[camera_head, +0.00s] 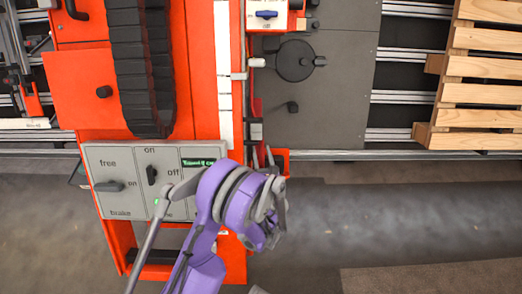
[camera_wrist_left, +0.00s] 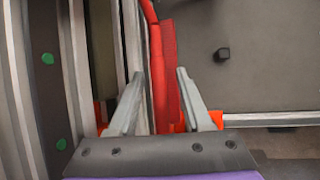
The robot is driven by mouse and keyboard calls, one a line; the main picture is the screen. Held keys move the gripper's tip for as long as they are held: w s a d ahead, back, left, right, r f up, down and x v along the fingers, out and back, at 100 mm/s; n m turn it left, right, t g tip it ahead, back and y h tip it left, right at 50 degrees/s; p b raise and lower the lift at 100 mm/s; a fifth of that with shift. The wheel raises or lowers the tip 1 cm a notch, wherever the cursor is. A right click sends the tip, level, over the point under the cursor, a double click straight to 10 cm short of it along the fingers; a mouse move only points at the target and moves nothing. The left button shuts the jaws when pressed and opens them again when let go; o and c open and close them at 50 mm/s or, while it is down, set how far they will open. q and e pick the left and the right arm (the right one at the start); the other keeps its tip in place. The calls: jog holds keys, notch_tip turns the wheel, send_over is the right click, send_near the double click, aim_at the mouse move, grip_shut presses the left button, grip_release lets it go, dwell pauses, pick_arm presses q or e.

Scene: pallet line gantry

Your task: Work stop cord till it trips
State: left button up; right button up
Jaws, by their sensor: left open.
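The red stop cord (camera_head: 257,106) hangs down the right edge of the orange gantry post in the head view. In the left wrist view the cord (camera_wrist_left: 157,75) runs top to bottom between the fingers, beside a wider red strip (camera_wrist_left: 171,60). My left gripper (camera_head: 263,157) is near the cord's lower part, its purple wrist below. In the wrist view its two grey fingers (camera_wrist_left: 160,74) stand apart, one on each side of the cord, with visible gaps. Whether the cord is at fingertip depth is unclear. My right gripper is not in view.
A grey switch panel (camera_head: 128,192) with knobs is left of my wrist, partly covered by my arm. A dark grey plate (camera_head: 340,105) with a round disc (camera_head: 295,61) stands right of the cord. A wooden pallet (camera_head: 480,92) is at far right. Floor below is clear.

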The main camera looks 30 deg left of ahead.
pick_arm(q)
jog(key=shift+w+a, duration=0.4)
jog(key=shift+w, duration=0.05)
grip_shut()
dwell(1.2)
